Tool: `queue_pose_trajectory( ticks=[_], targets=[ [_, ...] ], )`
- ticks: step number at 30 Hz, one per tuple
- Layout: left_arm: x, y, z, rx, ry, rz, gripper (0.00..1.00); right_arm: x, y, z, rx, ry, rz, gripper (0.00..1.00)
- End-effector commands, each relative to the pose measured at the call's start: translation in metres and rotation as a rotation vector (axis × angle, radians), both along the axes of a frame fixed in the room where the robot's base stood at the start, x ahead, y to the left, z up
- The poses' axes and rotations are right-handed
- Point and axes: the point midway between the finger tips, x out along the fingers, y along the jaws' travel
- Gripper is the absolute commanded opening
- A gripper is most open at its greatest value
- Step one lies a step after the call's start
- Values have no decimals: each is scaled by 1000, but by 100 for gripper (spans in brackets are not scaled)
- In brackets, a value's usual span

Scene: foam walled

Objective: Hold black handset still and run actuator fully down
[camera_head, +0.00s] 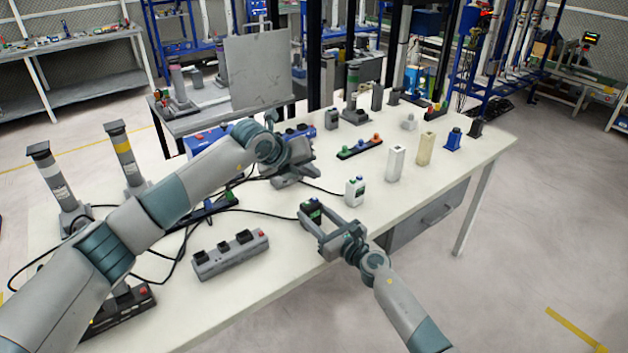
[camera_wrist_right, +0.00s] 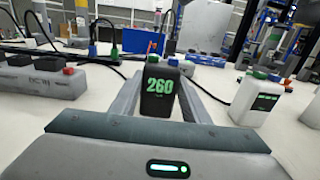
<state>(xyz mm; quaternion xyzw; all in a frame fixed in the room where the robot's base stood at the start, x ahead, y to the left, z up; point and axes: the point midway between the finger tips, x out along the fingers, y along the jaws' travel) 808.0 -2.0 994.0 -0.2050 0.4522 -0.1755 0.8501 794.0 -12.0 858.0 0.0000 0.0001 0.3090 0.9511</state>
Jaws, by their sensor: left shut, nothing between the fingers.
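The black handset (camera_head: 311,211) stands upright near the table's front edge. In the right wrist view the handset (camera_wrist_right: 160,97) shows "260" in green, with a blue and a green button on top. My right gripper (camera_head: 312,208) has one finger on each side of it, seemingly touching both sides. My left gripper (camera_head: 298,180) is shut and empty, above the table behind and left of the handset. Lift columns stand around: one with a white band (camera_head: 57,182), one with a yellow band (camera_head: 124,150), one with a green band (camera_head: 352,82). Which is the handset's actuator, I cannot tell.
A white handset (camera_head: 355,191) stands just right of the black one. A grey socket box (camera_head: 231,255) lies at front left, with black cables behind it. A white block (camera_head: 396,163) and a cream block (camera_head: 425,149) stand to the right. The right front tabletop is clear.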

Motion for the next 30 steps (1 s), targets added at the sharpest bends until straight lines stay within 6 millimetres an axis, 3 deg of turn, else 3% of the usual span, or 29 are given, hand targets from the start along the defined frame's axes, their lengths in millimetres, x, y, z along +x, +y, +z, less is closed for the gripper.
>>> queue_pose_trajectory(
  ticks=[1, 3, 17, 30],
  targets=[
    [0, 0, 0, 0, 0, 0, 0, 0, 0, 0, 0, 0, 0, 54],
    [0, 0, 0, 0, 0, 0, 0, 0, 0, 0, 0, 0, 0, 64],
    [0, 0, 0, 0, 0, 0, 0, -4, -4, 0, -1, 0, -1, 64],
    [0, 0, 0, 0, 0, 0, 0, -45, -34, -1, -4, -1, 1, 64]
  ],
)
